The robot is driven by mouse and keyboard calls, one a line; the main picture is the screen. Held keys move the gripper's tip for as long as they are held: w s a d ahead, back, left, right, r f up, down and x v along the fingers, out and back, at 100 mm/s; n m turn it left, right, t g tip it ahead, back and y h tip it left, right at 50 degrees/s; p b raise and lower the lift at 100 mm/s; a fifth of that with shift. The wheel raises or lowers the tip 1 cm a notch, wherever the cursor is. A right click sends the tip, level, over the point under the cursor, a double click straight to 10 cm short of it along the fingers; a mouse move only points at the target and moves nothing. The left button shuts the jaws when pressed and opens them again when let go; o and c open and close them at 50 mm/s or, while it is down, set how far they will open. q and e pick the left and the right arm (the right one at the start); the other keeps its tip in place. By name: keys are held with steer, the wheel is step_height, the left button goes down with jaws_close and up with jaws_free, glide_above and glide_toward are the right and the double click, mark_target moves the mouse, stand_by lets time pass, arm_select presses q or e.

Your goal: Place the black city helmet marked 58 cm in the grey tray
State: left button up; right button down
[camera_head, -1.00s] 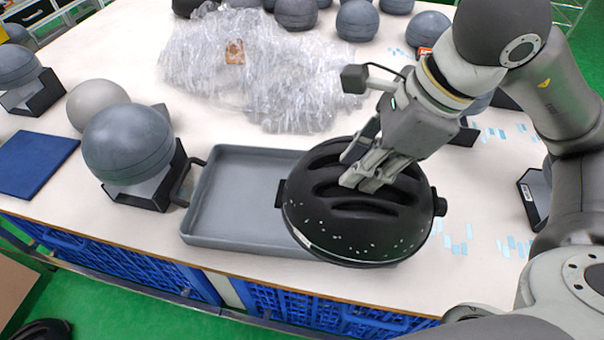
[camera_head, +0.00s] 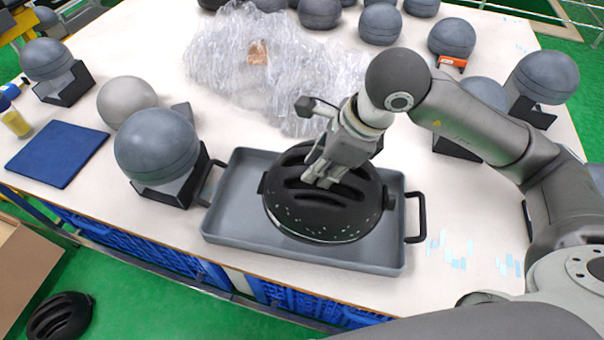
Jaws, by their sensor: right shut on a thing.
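The black helmet (camera_head: 325,212) is over the middle of the grey tray (camera_head: 228,228), dome up, with long vents on top and small pale specks along its lower edge. It appears to be within the tray's rim; I cannot tell whether it touches the tray floor. My right gripper (camera_head: 318,180) is shut on the helmet at its top vents. Any 58 cm mark is not readable. My left gripper is not in view.
Clear crumpled plastic (camera_head: 245,70) lies behind the tray. A grey ball on a black stand (camera_head: 158,155) is close to the tray's left handle. A blue pad (camera_head: 58,153) lies at the left. Another black helmet (camera_head: 60,318) is on the green floor.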

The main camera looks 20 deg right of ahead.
steer(key=f, duration=0.1)
steer(key=w+a+f, duration=0.1)
steer(key=w+f, duration=0.1)
steer(key=shift+w+a+f+p, duration=0.2)
steer(key=shift+a+f+p, duration=0.15)
steer(key=shift+f, duration=0.05)
steer(key=x, duration=0.1)
steer(key=p+x, duration=0.1)
steer(key=x, duration=0.3)
steer(key=shift+d+f+p, duration=0.1)
steer(key=shift+d+p, duration=0.2)
steer(key=shift+f, duration=0.1)
steer(key=c, duration=1.3)
jaws_free()
steer(key=shift+s, duration=0.1)
steer(key=shift+o, duration=0.2)
